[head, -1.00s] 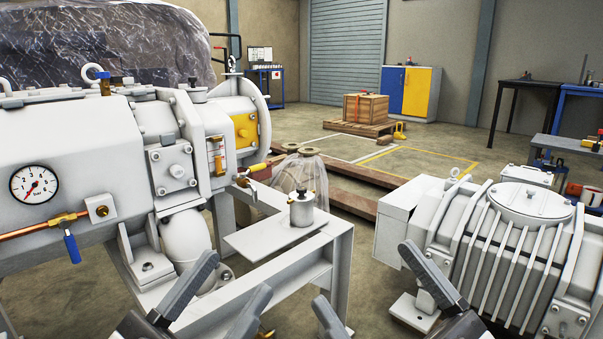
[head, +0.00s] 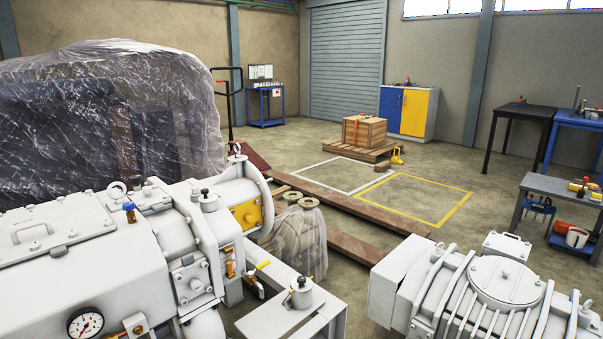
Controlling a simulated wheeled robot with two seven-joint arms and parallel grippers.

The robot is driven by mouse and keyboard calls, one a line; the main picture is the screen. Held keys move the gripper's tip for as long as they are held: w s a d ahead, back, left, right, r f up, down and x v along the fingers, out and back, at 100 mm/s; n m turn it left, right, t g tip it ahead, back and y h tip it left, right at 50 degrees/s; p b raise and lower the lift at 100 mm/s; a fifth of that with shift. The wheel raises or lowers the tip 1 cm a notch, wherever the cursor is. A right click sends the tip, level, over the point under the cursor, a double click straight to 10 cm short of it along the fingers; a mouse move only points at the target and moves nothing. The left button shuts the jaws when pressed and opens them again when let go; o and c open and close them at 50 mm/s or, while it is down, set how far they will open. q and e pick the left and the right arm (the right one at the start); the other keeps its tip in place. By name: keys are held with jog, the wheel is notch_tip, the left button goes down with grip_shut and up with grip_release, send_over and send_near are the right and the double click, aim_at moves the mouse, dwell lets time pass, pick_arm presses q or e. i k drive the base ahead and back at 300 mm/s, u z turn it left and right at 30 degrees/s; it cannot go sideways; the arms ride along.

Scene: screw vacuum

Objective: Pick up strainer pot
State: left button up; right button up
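The strainer pot (head: 301,293) is a small light-grey cylinder with a dark and brass fitting on its lid. It stands upright on a flat grey plate (head: 272,318) near the bottom middle of the head view, just right of the large grey vacuum pump (head: 95,245). Nothing is holding it. Neither of my grippers shows in the current head view.
A grey ribbed motor housing (head: 480,295) stands at the lower right. Plastic-wrapped equipment (head: 100,110) fills the upper left. A wrapped item (head: 298,240) stands behind the pot. Long brown beams (head: 350,210) lie on the floor. Open floor spreads beyond.

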aim_at(300, 295)
jog(key=z, duration=1.05)
jog(key=i, duration=1.65)
jog(key=u, duration=3)
